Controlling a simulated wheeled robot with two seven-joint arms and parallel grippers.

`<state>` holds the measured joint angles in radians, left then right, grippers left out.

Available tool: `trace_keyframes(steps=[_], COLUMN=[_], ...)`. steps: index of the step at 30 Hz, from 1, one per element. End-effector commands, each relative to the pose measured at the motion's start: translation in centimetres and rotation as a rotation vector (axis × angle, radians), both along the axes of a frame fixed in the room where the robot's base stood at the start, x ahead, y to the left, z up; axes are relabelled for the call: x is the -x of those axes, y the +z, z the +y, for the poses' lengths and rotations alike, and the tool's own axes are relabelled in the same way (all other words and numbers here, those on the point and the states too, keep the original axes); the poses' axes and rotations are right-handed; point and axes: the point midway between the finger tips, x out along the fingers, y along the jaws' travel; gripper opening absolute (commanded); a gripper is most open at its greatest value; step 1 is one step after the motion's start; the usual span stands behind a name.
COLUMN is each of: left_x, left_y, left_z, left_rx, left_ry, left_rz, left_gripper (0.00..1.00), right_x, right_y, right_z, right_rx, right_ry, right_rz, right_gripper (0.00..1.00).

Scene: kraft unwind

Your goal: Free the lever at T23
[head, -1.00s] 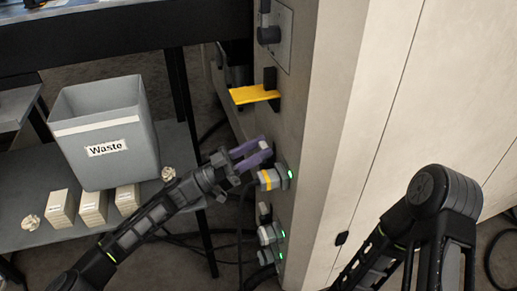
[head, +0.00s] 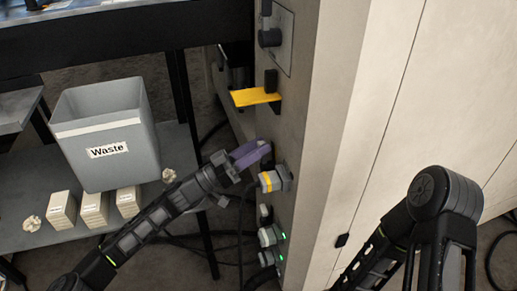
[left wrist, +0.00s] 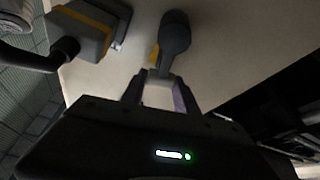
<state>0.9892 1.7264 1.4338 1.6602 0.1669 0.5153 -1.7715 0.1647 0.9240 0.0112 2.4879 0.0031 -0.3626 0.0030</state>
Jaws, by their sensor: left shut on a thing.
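A dark grey lever with a rounded end (left wrist: 174,35) stands out from the pale cabinet panel in the left wrist view, with a bit of yellow behind it. My left gripper (left wrist: 158,78) is shut on it near its lower end. In the head view my left gripper (head: 262,148) reaches the cabinet's narrow side, its purple fingers close together, and mostly hides the lever. Just below it is a grey plug with a yellow band (head: 272,181); this plug also shows in the left wrist view (left wrist: 88,28). No T23 label is readable. My right gripper is out of view.
A yellow plate (head: 257,97) juts from the cabinet above my left gripper. Grey plugs with green lights (head: 269,236) sit below. A grey Waste bin (head: 105,130) and small boxes (head: 94,207) stand on a shelf at left. Dark cables hang beside the cabinet.

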Motion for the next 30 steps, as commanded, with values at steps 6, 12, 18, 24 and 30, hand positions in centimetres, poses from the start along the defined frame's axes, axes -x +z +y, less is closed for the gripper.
trace_keyframes(steps=[6, 12, 18, 24, 30], left_x=[-0.9, -1.5, -1.8, -1.9, -1.9], left_y=[-0.3, -0.7, -0.9, -1.0, -1.0], left_z=[0.3, 0.5, 0.6, 0.6, 0.6], left_rx=[0.05, 0.087, 0.105, 0.108, 0.107], left_ry=[0.0, 0.001, 0.0, 0.001, 0.0], left_rz=[0.157, 0.267, 0.323, 0.334, 0.333], left_gripper=[0.0, 0.0, 0.0, 0.0, 0.0], right_x=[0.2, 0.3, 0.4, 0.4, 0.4], right_y=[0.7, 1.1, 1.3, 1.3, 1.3], right_z=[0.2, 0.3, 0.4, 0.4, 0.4], right_rx=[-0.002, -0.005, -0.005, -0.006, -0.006], right_ry=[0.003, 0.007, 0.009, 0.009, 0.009], right_rz=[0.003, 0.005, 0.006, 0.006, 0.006], right_gripper=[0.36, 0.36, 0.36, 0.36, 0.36])
